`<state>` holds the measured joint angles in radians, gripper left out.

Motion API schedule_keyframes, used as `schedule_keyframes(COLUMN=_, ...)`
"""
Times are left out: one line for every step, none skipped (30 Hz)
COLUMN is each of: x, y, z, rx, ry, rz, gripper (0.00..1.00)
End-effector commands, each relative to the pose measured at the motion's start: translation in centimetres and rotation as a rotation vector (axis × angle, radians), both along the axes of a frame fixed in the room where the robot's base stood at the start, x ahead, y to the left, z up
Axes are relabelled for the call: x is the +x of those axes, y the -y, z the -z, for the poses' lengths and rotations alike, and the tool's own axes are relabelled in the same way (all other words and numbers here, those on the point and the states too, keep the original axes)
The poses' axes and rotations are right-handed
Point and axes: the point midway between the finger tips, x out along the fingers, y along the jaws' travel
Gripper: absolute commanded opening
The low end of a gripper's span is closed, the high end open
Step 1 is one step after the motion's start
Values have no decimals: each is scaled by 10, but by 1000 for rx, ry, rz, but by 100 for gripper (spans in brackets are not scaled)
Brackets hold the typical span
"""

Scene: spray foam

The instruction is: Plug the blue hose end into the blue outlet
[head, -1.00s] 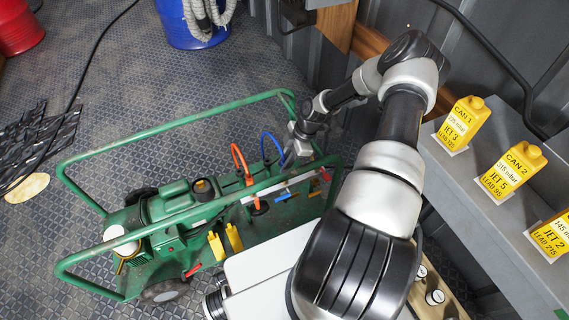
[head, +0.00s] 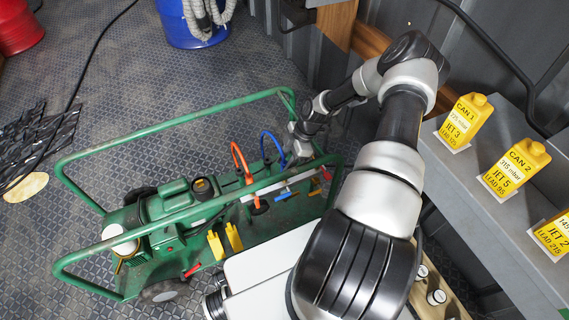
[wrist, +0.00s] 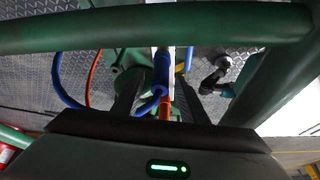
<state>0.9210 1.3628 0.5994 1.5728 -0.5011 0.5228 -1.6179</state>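The blue hose (head: 272,137) arches up from the green machine's cart, beside an orange hose (head: 236,152). My gripper (head: 299,152) is at the cart's far right end, close to the right side of the blue hose. In the wrist view, a thick blue hose end (wrist: 161,72) shows between the two spread fingers of my gripper (wrist: 155,88), with gaps at its sides. I cannot tell whether it lies between the fingertips or beyond them. A small blue part (head: 283,197) sits on the cart's near side; whether it is the blue outlet is unclear.
A green tube rail (head: 190,127) frames the cart, and a green bar (wrist: 150,28) crosses close in front of the wrist camera. Yellow cans (head: 465,120) stand on a grey shelf (head: 450,178) at right. A blue drum (head: 185,30) stands behind.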

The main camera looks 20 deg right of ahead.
Motion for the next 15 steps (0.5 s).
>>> schedule_keyframes(x=0, y=0, z=0, rx=0, ry=0, rz=0, gripper=41)
schedule_keyframes(x=0, y=0, z=0, rx=0, ry=0, rz=0, gripper=41)
schedule_keyframes(x=0, y=0, z=0, rx=0, ry=0, rz=0, gripper=41)
schedule_keyframes(x=0, y=0, z=0, rx=0, ry=0, rz=0, gripper=41)
schedule_keyframes(x=0, y=0, z=0, rx=0, ry=0, rz=0, gripper=41)
schedule_keyframes(x=0, y=0, z=0, rx=0, ry=0, rz=0, gripper=41)
schedule_keyframes(x=0, y=0, z=0, rx=0, ry=0, rz=0, gripper=41)
schedule_keyframes(x=0, y=0, z=0, rx=0, ry=0, rz=0, gripper=41)
schedule_keyframes(x=0, y=1, z=-2, rx=0, ry=0, rz=0, gripper=41)
schedule_keyframes(x=0, y=1, z=-3, rx=0, ry=0, rz=0, gripper=41)
schedule_keyframes(x=0, y=2, z=-5, rx=0, ry=1, rz=0, gripper=41)
schedule_keyframes(x=0, y=4, z=-9, rx=-1, ry=0, rz=1, gripper=41)
schedule_keyframes(x=-1, y=5, z=-13, rx=-1, ry=0, rz=1, gripper=41)
schedule_keyframes(x=-1, y=7, z=-18, rx=-1, ry=0, rz=1, gripper=41)
schedule_keyframes(x=-2, y=10, z=-25, rx=-1, ry=1, rz=3, gripper=41)
